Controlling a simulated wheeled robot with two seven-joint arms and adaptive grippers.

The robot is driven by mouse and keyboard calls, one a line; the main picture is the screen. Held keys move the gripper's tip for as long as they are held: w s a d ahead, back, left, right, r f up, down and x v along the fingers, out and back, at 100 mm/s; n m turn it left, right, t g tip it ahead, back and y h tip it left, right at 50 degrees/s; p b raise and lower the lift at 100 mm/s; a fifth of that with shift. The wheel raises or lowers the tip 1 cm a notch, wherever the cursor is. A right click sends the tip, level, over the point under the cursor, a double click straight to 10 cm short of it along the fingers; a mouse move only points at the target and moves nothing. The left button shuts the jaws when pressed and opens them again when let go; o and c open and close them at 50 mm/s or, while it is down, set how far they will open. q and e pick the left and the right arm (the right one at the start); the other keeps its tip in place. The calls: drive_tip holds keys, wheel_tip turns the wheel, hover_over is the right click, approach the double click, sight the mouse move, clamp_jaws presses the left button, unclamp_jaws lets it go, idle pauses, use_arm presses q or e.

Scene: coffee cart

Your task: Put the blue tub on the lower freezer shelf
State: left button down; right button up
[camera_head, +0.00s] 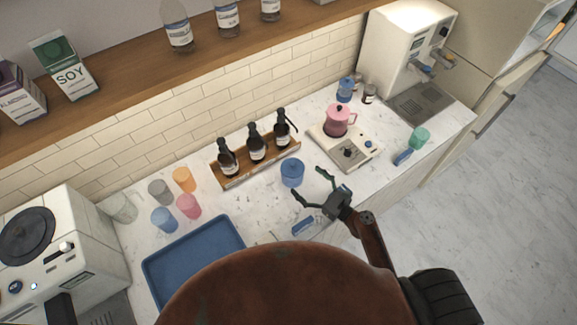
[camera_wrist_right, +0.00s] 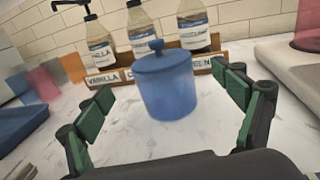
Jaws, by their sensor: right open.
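The blue tub (camera_head: 292,173) is a lidded round pot with a knob on top, standing upright on the white marble counter in front of the syrup rack. In the right wrist view the tub (camera_wrist_right: 165,82) stands straight ahead, between and beyond the two green-padded fingers. My right gripper (camera_head: 310,187) is open and empty, its fingers spread toward the tub and apart from it; it also shows in the right wrist view (camera_wrist_right: 165,103). My left gripper is not in view. The freezer shelf is not in view; a tall cream cabinet (camera_head: 497,75) stands at the far right, perhaps the freezer.
A wooden rack (camera_head: 233,183) with three syrup bottles stands close behind the tub. A scale (camera_head: 345,151) bearing a pink pot (camera_head: 338,120) is to its right. A blue tray (camera_head: 190,262) and several cups lie left. A small blue item (camera_head: 303,226) lies near my right gripper.

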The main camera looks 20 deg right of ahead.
sight(292, 167)
drive_tip(key=p+x, duration=0.1)
drive_tip(key=x, duration=0.6)
drive_tip(key=shift+w+f, duration=0.2)
drive_tip(key=shift+w+a+p, duration=0.1)
drive_tip(key=shift+w+p, duration=0.15)
drive_tip(key=shift+p, duration=0.05)
drive_tip(key=c, duration=1.5)
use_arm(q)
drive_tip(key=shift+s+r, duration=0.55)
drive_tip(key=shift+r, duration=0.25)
use_arm(e)
drive_tip(key=shift+c, duration=1.4)
